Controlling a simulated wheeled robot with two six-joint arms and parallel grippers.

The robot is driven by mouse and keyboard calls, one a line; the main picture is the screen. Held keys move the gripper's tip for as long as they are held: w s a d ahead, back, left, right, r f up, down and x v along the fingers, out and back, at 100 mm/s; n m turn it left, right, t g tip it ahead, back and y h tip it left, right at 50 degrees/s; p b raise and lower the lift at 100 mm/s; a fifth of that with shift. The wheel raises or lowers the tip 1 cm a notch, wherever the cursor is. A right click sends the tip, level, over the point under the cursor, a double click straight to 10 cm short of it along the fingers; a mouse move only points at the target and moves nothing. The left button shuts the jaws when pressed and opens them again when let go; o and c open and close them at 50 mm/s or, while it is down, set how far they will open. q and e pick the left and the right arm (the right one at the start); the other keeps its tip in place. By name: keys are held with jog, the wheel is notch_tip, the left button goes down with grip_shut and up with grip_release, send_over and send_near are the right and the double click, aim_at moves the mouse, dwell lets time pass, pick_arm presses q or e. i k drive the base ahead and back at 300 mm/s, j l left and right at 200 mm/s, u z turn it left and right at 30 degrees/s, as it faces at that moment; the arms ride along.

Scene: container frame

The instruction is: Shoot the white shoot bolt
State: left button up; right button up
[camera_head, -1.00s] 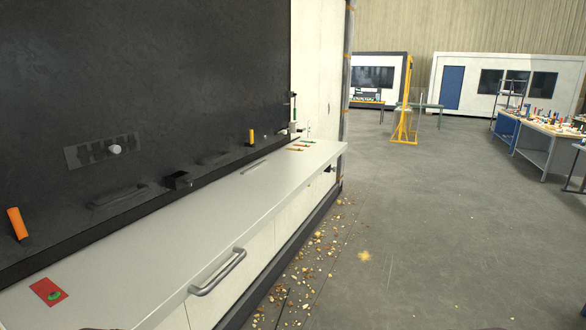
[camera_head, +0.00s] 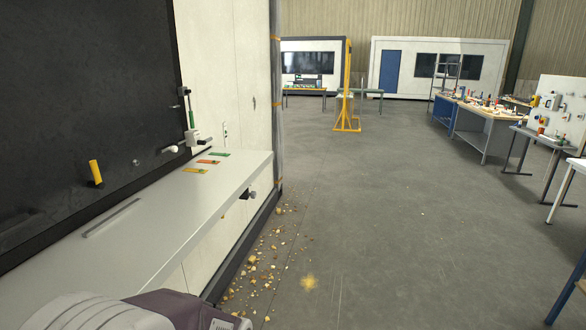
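A small white fitting (camera_head: 200,138) sits near the right edge of the black panel, just above the far end of the counter. A thin upright rod with a green part (camera_head: 191,116) rises from it. A white knob-like piece (camera_head: 170,149) sticks out to its left. One of these may be the white shoot bolt; they are too small to tell, as is the bolt's position. Part of my own arm, white and dark purple, shows at the bottom left, well short of the fittings. No gripper fingers show.
The pale counter (camera_head: 140,235) runs below the black panel (camera_head: 80,100). Green, orange and yellow cards (camera_head: 195,170) lie at its far end. A yellow handle (camera_head: 96,172) stands out from the panel. Crumbs (camera_head: 265,260) litter the floor beside it. Open floor (camera_head: 400,220) lies to the right.

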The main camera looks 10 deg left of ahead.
aim_at(174, 148)
jog(key=i+u, duration=0.35)
jog(key=i+l+u, duration=0.25)
jog(key=i+u, duration=0.15)
jog(key=i+l+u, duration=0.35)
jog(key=i+j, duration=0.05)
